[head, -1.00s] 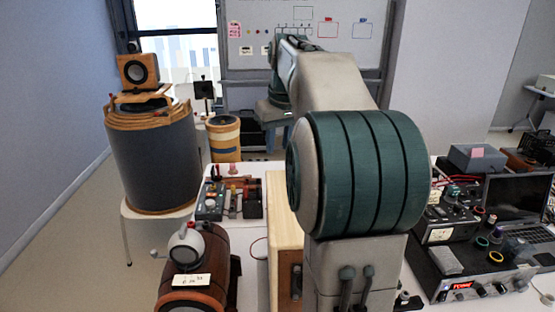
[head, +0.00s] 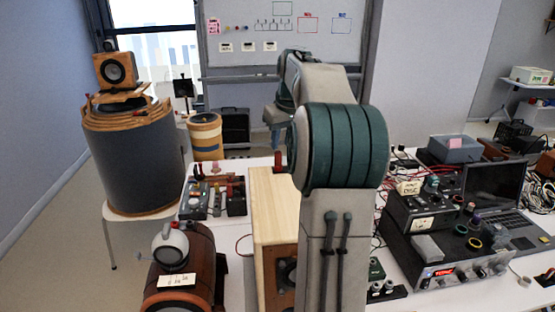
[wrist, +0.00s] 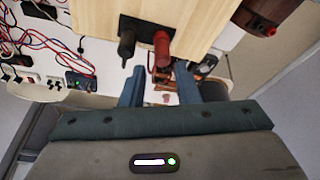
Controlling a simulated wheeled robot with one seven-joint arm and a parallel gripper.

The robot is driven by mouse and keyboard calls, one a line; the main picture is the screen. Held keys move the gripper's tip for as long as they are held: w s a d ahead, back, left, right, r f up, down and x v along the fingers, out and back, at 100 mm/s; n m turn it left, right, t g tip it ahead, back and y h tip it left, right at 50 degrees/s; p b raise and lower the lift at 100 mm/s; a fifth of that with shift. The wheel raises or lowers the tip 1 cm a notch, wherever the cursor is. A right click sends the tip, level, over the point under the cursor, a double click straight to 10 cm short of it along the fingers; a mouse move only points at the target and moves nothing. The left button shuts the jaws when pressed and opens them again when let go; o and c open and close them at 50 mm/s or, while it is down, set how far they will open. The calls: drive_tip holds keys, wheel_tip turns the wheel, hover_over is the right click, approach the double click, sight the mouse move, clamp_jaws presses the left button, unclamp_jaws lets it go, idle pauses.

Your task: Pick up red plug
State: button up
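The red plug (wrist: 161,48) sticks out from the wooden box (wrist: 200,15) in the wrist view, beside a black plug (wrist: 127,42) on its left. A red piece at the far edge of the box, which looks like the same plug, shows in the head view (head: 278,160). My gripper (wrist: 159,69) is open and empty. Its two blue-grey fingers point toward the plugs, with the red plug ahead of the gap between them and apart from both fingertips. In the head view my arm reaches over the box and hides part of it.
A wooden-ringed grey drum (head: 135,160) with a small speaker (head: 115,70) stands at left. A brown barrel-shaped device (head: 185,275) is in front. Electronics and a laptop (head: 497,190) crowd the right table. Cables (wrist: 55,45) lie at the wrist view's upper left.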

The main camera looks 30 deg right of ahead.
sight(278, 152)
drive_tip(key=p+x, duration=0.1)
drive_tip(key=x, duration=0.4)
drive_tip(key=shift+w+a, duration=0.1)
drive_tip(key=shift+a, duration=0.05)
drive_tip(key=shift+c, duration=0.3)
drive_tip(key=c, duration=0.6)
clamp_jaws()
drive_tip(key=shift+r, duration=0.1)
drive_tip(key=r, duration=0.4)
drive_tip(key=shift+d+r+b, duration=0.1)
drive_tip(key=shift+d+b, duration=0.15)
drive_tip(key=shift+b, duration=0.05)
drive_tip(key=d+r+p, duration=0.2)
drive_tip(key=d+r, duration=0.4)
drive_tip(key=d, duration=0.5)
drive_tip(key=shift+w+r+p, duration=0.25)
drive_tip(key=shift+w+p, duration=0.05)
drive_tip(key=shift+w, duration=0.05)
drive_tip(key=shift+r, duration=0.1)
